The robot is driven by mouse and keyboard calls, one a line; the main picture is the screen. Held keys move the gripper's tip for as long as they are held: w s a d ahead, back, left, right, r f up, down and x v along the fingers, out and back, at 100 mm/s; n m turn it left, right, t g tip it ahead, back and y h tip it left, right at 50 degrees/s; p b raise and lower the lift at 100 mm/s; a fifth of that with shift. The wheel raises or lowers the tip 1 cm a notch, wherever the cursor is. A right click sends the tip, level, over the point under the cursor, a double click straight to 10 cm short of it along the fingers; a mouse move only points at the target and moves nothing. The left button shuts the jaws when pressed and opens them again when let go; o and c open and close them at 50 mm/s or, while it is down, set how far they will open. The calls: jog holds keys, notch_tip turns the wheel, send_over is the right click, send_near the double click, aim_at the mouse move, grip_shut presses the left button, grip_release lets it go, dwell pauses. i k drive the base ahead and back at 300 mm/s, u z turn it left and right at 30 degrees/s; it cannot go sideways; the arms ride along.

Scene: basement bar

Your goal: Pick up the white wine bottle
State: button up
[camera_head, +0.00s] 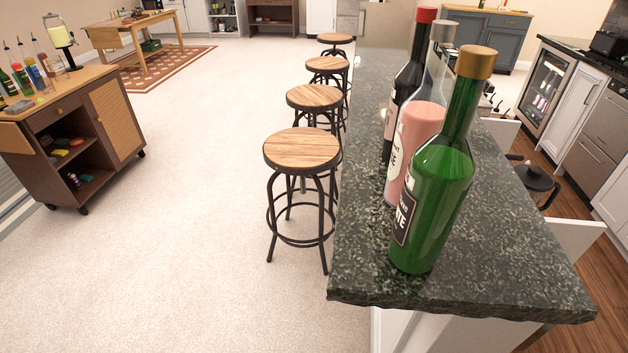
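The green glass bottle (436,190) with a gold cap stands upright at the near end of the dark stone bar counter (500,262). Its dark label is turned left and partly readable, ending in letters like "TE", which fits white wine. A clear bottle with pink contents and a grey cap (417,140) stands close behind it. A dark bottle with a red cap (403,97) stands behind that one. The bottles overlap in view, so the gaps between them are hard to judge. My gripper is not in view.
Several round wooden stools (303,149) line the counter's left side. A bar cart (82,130) with bottles stands at the left. The pale floor (190,230) between is clear. A dark pot-like object (538,180) sits right of the counter, near white panels.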

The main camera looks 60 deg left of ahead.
aim_at(441, 174)
jog(key=u, duration=1.35)
jog(key=k, duration=1.25)
jog(key=z, duration=0.8)
jog(key=i, duration=1.9)
jog(key=u, duration=0.65)
